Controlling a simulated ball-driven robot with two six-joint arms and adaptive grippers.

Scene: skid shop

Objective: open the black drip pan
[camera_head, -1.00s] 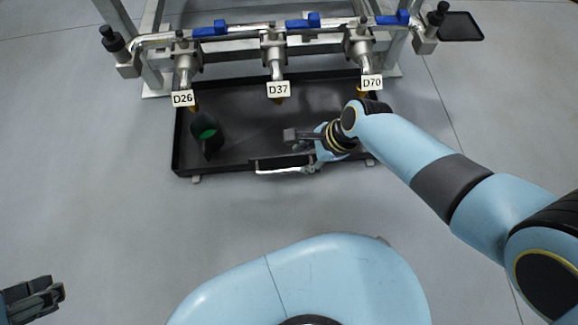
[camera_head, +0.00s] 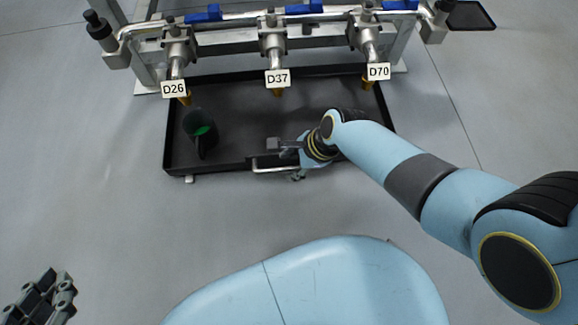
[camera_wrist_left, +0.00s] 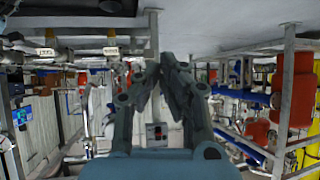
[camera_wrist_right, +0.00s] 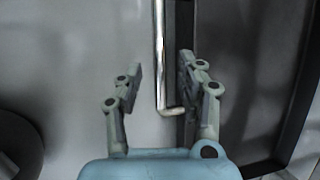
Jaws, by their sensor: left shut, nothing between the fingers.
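The black drip pan (camera_head: 230,162) lies on the floor under the pipe rack, with a silver bar handle (camera_head: 275,169) on its front wall. My right gripper (camera_head: 286,159) is at this handle, one finger over the pan and the other outside the front wall. In the right wrist view the fingers (camera_wrist_right: 158,85) are apart, and the handle bar (camera_wrist_right: 160,50) stands between them with gaps on both sides. My left gripper (camera_head: 48,298) is shut and empty, low at the left, away from the pan; its fingertips meet in the left wrist view (camera_wrist_left: 160,72).
A dark cup with a green inside (camera_head: 200,132) stands in the pan. A small black tray (camera_head: 470,16) is at the far right. The floor before the pan is clear.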

